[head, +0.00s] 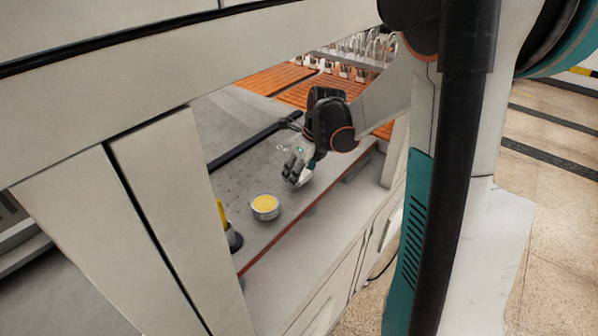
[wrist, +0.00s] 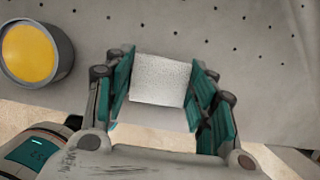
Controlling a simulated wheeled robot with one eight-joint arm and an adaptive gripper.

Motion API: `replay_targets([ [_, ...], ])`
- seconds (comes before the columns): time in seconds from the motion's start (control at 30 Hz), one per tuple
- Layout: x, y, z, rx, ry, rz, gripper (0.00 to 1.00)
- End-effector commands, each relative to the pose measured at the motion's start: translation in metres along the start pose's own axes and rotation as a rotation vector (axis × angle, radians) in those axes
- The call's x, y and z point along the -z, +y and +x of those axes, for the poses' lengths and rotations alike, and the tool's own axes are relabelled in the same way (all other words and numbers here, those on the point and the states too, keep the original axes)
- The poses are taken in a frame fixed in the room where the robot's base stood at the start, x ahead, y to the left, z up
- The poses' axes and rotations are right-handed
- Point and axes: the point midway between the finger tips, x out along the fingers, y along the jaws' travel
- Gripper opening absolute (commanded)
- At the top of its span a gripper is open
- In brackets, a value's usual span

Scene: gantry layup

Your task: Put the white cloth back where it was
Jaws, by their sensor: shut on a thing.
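The white cloth (wrist: 160,80) shows in the wrist view as a small pale block with a woven surface. It sits between the two teal finger pads of my gripper (wrist: 161,88), which is shut on it. In the head view my gripper (head: 297,170) is low over the grey perforated table (head: 232,165), near its front edge. The cloth is hard to make out there. I cannot tell whether the cloth touches the table.
A round tin with yellow contents (head: 265,206) stands left of my gripper; it also shows in the wrist view (wrist: 30,54). A yellow and dark object (head: 228,228) is partly hidden by a pale gantry beam (head: 165,215). Orange slatted panels (head: 290,83) lie behind.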

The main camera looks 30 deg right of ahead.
Motion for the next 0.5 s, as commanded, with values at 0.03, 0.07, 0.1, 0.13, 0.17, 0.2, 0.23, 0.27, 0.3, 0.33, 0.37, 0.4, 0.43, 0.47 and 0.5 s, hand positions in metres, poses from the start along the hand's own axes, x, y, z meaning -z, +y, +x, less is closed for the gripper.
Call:
replay_targets([
  [0.03, 0.0009, 0.0000, 0.0028, 0.000, 0.000, 0.000, 0.35],
  [0.07, 0.0012, 0.0000, 0.0037, 0.000, 0.000, 0.000, 0.35],
  [0.1, 0.0016, 0.0000, 0.0047, 0.000, 0.000, 0.000, 0.35],
  [0.13, 0.0018, -0.0001, 0.0055, 0.000, 0.000, 0.000, 0.35],
  [0.17, 0.0021, 0.0000, 0.0063, 0.000, 0.000, 0.000, 0.35],
  [0.2, 0.0024, 0.0000, 0.0074, 0.000, 0.000, 0.000, 0.35],
  [0.23, 0.0027, 0.0000, 0.0081, 0.000, 0.000, 0.000, 0.35],
  [0.27, 0.0029, -0.0001, 0.0089, 0.000, 0.000, 0.000, 0.35],
  [0.3, 0.0033, -0.0001, 0.0099, 0.000, 0.000, 0.000, 0.35],
  [0.33, 0.0035, -0.0001, 0.0107, 0.000, 0.000, 0.000, 0.35],
  [0.37, 0.0036, -0.0001, 0.0111, 0.000, 0.000, 0.000, 0.35],
  [0.4, 0.0036, -0.0001, 0.0108, 0.000, 0.000, 0.000, 0.35],
  [0.43, 0.0034, -0.0001, 0.0104, 0.000, 0.000, 0.000, 0.35],
  [0.47, 0.0034, -0.0001, 0.0102, 0.000, 0.000, 0.000, 0.53],
  [0.5, 0.0033, -0.0001, 0.0101, 0.000, 0.000, 0.000, 0.62],
])
